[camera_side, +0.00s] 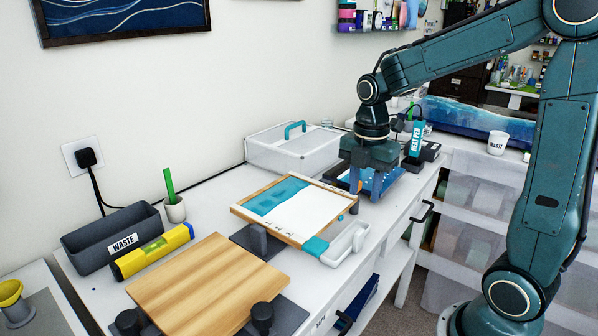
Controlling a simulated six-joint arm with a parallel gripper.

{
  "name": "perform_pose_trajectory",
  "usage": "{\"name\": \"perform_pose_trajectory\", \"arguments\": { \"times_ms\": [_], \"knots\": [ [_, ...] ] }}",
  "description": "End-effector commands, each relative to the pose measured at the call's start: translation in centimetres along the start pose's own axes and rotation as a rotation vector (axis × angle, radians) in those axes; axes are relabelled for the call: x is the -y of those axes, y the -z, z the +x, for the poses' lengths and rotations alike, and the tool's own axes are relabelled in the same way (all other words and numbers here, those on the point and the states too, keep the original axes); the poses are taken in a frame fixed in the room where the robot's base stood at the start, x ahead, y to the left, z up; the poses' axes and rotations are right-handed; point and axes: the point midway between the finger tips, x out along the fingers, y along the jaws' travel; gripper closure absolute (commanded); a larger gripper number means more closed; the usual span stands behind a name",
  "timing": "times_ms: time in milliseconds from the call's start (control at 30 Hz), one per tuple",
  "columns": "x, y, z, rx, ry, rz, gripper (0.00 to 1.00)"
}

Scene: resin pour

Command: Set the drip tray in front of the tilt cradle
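A shallow white tray (345,243), which looks like the drip tray, sits on the bench at the lower right edge of the tilted panel. The wood-framed panel (293,211) has teal resin over part of its white face and rests tilted on a dark support, which looks like the tilt cradle (258,240). A teal patch (315,246) shows at the panel's lower corner beside the tray. My gripper (366,187) points down behind and above the tray, apart from it. Its fingers look spread with nothing clearly held between them.
A clear lidded box (293,150) stands at the back. A grey waste bin (112,238), yellow level (152,251) and wooden board (207,284) occupy the left. The bench's right edge is near the tray.

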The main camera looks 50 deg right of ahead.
Motion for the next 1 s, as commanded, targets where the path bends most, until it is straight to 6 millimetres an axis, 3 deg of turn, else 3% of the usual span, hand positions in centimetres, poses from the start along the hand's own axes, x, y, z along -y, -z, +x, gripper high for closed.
{"name": "perform_pose_trajectory", "arguments": {
  "times_ms": [267, 433, 1000],
  "knots": [
    [0.3, 0.3, -0.4, 0.003, -0.013, 0.035, 0.66],
    [1.1, 1.2, -1.4, 0.009, -0.051, 0.15, 0.66],
    [7.1, 5.9, -5.8, -0.093, -0.282, 0.879, 0.66]
  ]
}}
